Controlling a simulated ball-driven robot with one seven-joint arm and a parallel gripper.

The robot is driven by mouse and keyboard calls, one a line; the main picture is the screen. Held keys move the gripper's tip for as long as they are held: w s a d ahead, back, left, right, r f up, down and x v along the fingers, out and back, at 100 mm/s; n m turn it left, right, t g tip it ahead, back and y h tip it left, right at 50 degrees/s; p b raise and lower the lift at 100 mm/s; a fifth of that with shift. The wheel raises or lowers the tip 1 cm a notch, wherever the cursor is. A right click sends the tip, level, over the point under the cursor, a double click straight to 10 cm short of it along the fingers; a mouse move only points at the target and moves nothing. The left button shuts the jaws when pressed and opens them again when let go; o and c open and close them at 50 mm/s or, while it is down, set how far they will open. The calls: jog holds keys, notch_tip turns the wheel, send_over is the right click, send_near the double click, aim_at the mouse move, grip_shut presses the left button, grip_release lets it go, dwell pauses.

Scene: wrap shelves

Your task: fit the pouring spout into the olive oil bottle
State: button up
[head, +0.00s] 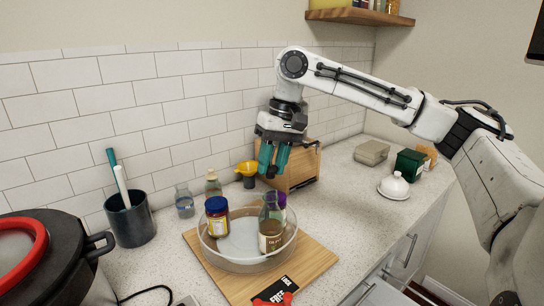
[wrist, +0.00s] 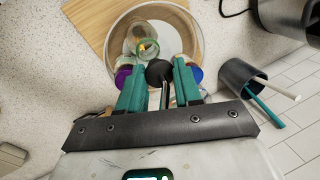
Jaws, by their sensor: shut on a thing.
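My gripper (head: 272,166) has teal fingers shut on the pouring spout (head: 271,172), a small dark piece. In the wrist view the spout (wrist: 158,73) shows as a black rounded end between the fingertips, with a thin metal tube toward my palm. The green glass bottle (head: 271,232) with a paper label, apparently the olive oil bottle, stands in a clear bowl below my gripper. Its open mouth (wrist: 148,48) shows in the wrist view, beyond the fingertips. The spout is above the bottle and apart from it.
The clear bowl (head: 222,258) on a wooden board (head: 318,262) also holds a blue-lidded jar (head: 217,222) and a purple-topped item (head: 281,200). A wooden box (head: 305,168) stands close behind my gripper. A utensil cup (head: 131,222) and black pot (head: 65,255) are left. The right counter has free room.

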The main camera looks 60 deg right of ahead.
aim_at(275, 169)
jog(key=shift+d+b+x, duration=0.1)
jog(key=shift+b+x, duration=0.15)
jog(key=shift+x, duration=0.4)
jog(key=shift+d+b+x, duration=0.15)
jog(key=shift+b+x, duration=0.05)
jog(key=shift+x, duration=0.45)
jog(key=shift+s+p, duration=0.2)
jog(key=shift+p, duration=1)
dwell(0.8)
jog(key=shift+b+x, duration=0.45)
jog(key=shift+x, duration=0.45)
jog(key=o, duration=1.1)
jog(key=shift+s+d, duration=0.1)
jog(key=shift+d, duration=0.05)
jog(key=shift+c, duration=0.2)
jog(key=v, duration=1)
jog(key=shift+s+d+r, duration=0.15)
jog(key=shift+r, duration=0.2)
jog(key=shift+r, duration=0.1)
